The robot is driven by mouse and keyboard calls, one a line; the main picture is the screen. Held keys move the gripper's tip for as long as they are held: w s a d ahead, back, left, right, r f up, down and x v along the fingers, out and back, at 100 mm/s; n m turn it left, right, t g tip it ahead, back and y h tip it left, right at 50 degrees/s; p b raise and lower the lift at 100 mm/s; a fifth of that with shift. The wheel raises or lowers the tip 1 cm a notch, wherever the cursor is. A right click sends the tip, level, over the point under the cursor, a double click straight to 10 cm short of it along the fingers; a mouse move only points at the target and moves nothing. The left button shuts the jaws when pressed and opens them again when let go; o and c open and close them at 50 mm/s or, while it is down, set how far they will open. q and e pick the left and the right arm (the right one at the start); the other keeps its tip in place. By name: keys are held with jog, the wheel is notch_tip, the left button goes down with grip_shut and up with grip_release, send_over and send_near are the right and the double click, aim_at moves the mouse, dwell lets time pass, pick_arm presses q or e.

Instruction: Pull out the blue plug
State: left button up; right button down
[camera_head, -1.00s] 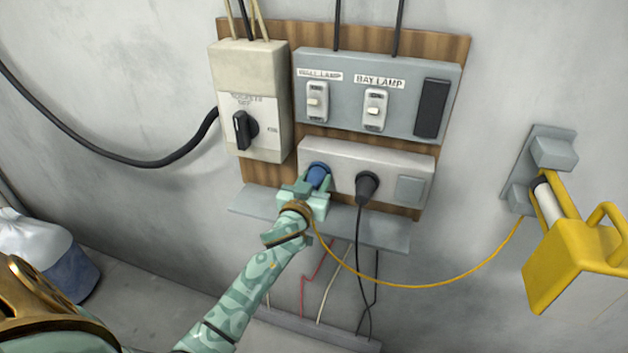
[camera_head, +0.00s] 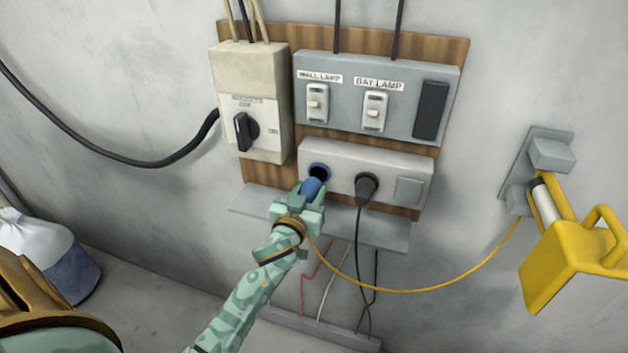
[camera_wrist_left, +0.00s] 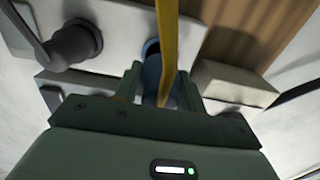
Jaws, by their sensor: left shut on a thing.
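The blue plug (camera_head: 311,188) is held in my left gripper (camera_head: 312,192), just in front of and below the blue-rimmed socket (camera_head: 319,172). The socket's dark opening shows, so the plug is out of it. The socket sits in the left part of the grey socket box (camera_head: 342,160). A yellow cable (camera_head: 345,270) runs from the plug to the right. In the left wrist view the plug (camera_wrist_left: 152,75) sits between the fingers (camera_wrist_left: 160,90), partly hidden by the yellow cable (camera_wrist_left: 167,40). My right gripper is not in view.
A black plug (camera_head: 367,186) sits in the same box, close on the right. A grey shelf (camera_head: 375,232) juts out below. A switch box (camera_head: 248,130) with a black knob is up left. A yellow lamp (camera_head: 565,260) hangs at the right.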

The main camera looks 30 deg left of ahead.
pick_arm(q)
jog(key=shift+v, duration=1.05)
jog(key=shift+r, duration=0.1)
